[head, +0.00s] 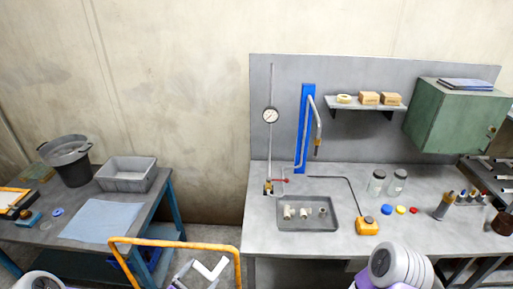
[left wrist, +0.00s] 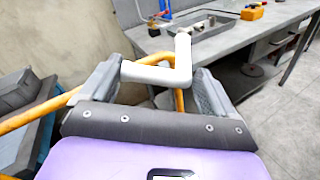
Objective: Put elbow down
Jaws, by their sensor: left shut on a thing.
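A white elbow pipe (head: 211,268) is in my left gripper (head: 197,275), low in the head view, in front of the gap between the two tables. In the left wrist view the elbow (left wrist: 160,75) lies across the jaws, with one arm pointing up past the right finger. My left gripper (left wrist: 155,90) is shut on it, clear of both tables. My right gripper is not in view.
An orange rail (head: 175,242) stands close by the left gripper. The left table has a pale blue mat (head: 100,221), a grey bin (head: 127,175) and a dark bucket (head: 70,160). The right bench (head: 270,240) holds a grey tray (head: 318,226) with several small fittings.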

